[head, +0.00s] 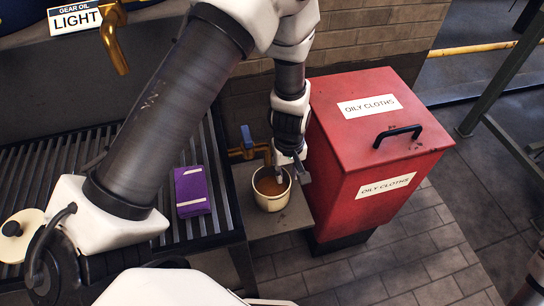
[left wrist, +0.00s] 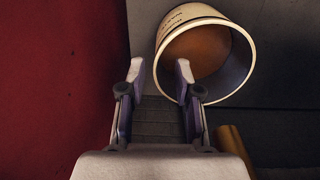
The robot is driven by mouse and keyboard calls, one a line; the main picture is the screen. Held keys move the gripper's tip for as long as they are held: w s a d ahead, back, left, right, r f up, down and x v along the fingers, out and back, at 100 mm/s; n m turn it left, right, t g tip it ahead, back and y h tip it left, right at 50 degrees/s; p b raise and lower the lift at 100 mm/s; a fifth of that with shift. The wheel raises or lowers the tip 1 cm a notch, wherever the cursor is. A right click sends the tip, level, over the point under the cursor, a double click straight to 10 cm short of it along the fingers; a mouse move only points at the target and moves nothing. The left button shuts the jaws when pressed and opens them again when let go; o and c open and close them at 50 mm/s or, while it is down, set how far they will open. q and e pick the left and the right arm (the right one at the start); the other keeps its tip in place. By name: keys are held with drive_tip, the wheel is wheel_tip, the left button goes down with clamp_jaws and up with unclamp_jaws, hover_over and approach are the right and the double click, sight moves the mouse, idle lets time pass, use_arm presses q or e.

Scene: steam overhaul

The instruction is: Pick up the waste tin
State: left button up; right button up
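The waste tin (head: 272,188) is a cream, round, open-topped tin with brown inside. It stands on a small ledge below a brass tap. My left gripper (head: 298,166) points down close to the tin's right side in the head view. In the left wrist view, the two fingers of the left gripper (left wrist: 159,76) are apart with nothing held between them. The tin (left wrist: 207,55) shows there at the upper right, and one finger overlaps its rim. I cannot tell whether that finger touches it. My right gripper is not in view.
A red bin (head: 372,140) labelled OILY CLOTHS stands close to the gripper's right. The brass tap (head: 248,150) is just above the tin. A purple packet (head: 192,191) lies on the slatted rack (head: 62,153). Open brick floor (head: 400,265) lies in front.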

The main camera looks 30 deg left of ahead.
sight(272, 190)
use_arm(q)
drive_tip(key=f, duration=0.1)
drive_tip(key=f+b, duration=0.1)
drive_tip(key=f, duration=0.1)
drive_tip(key=f+b, duration=0.1)
drive_tip(key=f, duration=0.1)
drive_tip(key=shift+d+f, duration=0.25)
drive_tip(key=shift+f+b, duration=0.25)
drive_tip(key=shift+b, duration=0.05)
drive_tip(key=shift+r, duration=0.1)
clamp_jaws()
drive_tip(key=shift+r, duration=0.1)
